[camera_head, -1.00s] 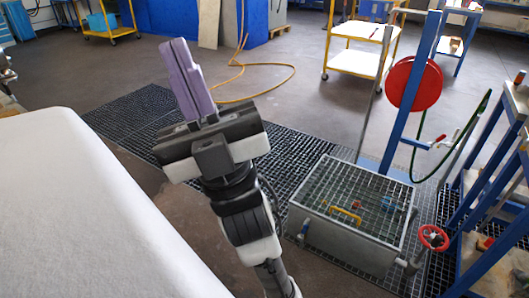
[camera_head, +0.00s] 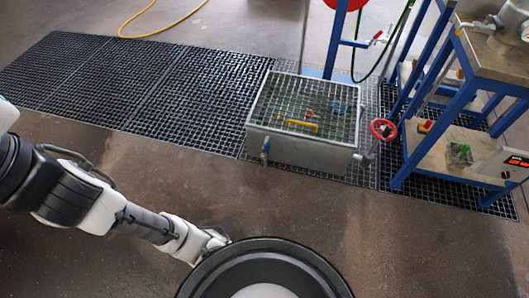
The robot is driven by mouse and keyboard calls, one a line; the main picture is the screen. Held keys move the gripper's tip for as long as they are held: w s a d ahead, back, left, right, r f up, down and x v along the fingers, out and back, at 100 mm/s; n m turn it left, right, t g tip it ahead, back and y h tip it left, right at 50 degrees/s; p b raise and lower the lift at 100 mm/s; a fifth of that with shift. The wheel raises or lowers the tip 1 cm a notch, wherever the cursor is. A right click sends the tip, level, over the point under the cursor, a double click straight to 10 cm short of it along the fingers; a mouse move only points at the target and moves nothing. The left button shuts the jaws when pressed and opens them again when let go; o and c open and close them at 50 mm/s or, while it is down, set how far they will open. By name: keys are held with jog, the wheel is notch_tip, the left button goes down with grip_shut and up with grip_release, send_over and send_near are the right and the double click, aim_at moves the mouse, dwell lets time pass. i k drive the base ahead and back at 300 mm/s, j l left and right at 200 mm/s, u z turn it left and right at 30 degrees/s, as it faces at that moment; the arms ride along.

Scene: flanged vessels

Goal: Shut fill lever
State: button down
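A grey metal tank (camera_head: 302,155) with a grated top stands on the floor grating. A small blue lever (camera_head: 265,147) is upright at its left front edge. A red handwheel (camera_head: 383,129) is on a pipe at its right side. A small red lever (camera_head: 377,36) is on the blue post above the tank. I cannot tell which of these is the fill lever, nor whether it is open or shut. My arm enters from the left, well away from the tank. My gripper is out of view.
A yellow handle (camera_head: 301,125) and small red and blue parts show at the grate. A blue-framed bench (camera_head: 435,150) stands at the right. A yellow hose (camera_head: 160,25) lies at the back. The brown floor (camera_head: 330,220) before the tank is clear.

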aim_at(266, 150)
jog(key=i+j+z, duration=0.25)
jog(key=i+j, duration=0.25)
jog(key=i+j+z, duration=0.25)
jog(key=i+j, duration=0.3)
jog(key=j, duration=0.1)
